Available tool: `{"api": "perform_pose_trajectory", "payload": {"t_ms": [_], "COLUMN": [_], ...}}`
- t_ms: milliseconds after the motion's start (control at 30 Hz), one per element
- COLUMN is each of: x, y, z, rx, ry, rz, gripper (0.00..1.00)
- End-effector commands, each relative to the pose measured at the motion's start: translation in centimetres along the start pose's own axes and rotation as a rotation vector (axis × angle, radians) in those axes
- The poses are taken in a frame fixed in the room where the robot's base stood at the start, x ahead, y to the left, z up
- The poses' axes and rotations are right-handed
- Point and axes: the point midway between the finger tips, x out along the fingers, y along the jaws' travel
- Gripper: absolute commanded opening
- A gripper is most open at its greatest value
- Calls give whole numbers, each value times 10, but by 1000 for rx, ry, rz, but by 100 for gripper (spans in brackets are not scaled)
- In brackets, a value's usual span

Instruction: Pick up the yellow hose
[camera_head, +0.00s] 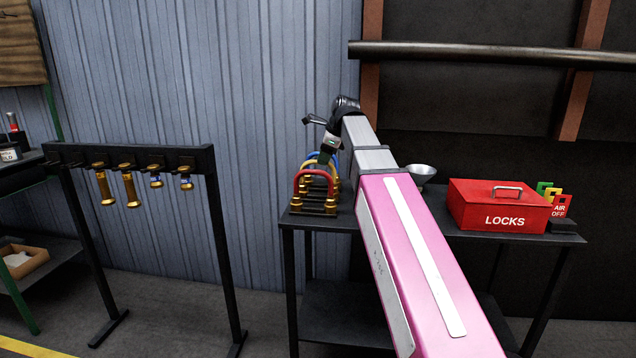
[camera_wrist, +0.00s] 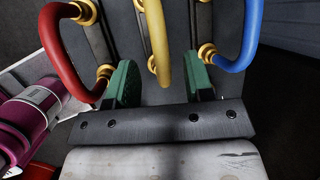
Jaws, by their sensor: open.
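The yellow hose (camera_wrist: 157,38) is a U-shaped loop with brass end fittings, in the middle of the wrist view between a red hose (camera_wrist: 58,55) and a blue hose (camera_wrist: 238,50). My gripper (camera_wrist: 160,82) is open, with a green-padded finger to either side of the yellow hose in that view. Whether the pads are level with the hose in depth, I cannot tell. In the head view the yellow hose (camera_head: 313,160) is mostly hidden behind the red hose (camera_head: 316,173), on a dark rack at the bench's left end. My gripper is above the hoses there.
On the dark bench (camera_head: 460,232) stand a metal funnel (camera_head: 420,172), a red LOCKS box (camera_head: 498,207) and coloured tags (camera_head: 555,198). A black stand (camera_head: 130,155) with hanging brass fittings is to the left. A horizontal pipe (camera_head: 480,54) crosses the wall at right.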

Motion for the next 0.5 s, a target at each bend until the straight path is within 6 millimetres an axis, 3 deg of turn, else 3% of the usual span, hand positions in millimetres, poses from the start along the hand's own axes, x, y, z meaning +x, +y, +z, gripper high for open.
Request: {"api": "perform_pose_trajectory", "payload": {"t_ms": [167,500], "x": [10,51], "y": [-1,-2], "z": [1,5], "rx": [0,0], "ry": [0,1], "rz": [0,1], "gripper": [48,48]}}
